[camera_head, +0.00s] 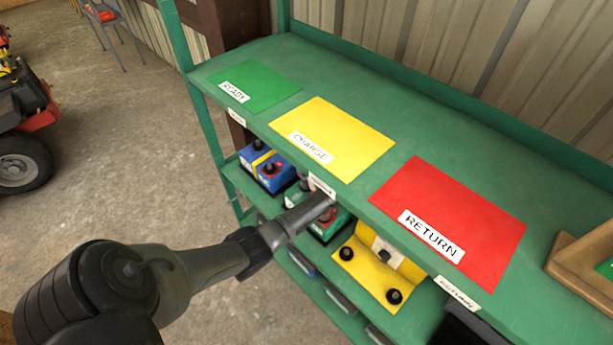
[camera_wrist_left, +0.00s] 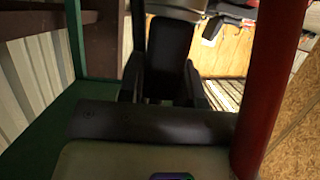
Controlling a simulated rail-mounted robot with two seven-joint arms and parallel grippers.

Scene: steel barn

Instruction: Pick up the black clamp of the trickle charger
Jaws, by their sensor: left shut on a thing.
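My left gripper (camera_head: 325,199) reaches in from the left to just under the front edge of the top shelf, and its fingertips are hard to make out there. In the left wrist view its dark fingers (camera_wrist_left: 162,92) are shut on a black, blocky thing (camera_wrist_left: 165,50), which appears to be the black clamp; its outline is dark and partly hidden. The trickle charger cannot be clearly told in either view. My right gripper is not in view.
The green shelf (camera_head: 300,70) carries a green READY mat (camera_head: 255,82), a yellow CHARGE mat (camera_head: 335,132) and a red RETURN mat (camera_head: 450,215). A red bar (camera_wrist_left: 272,80) crosses the wrist view's right side.

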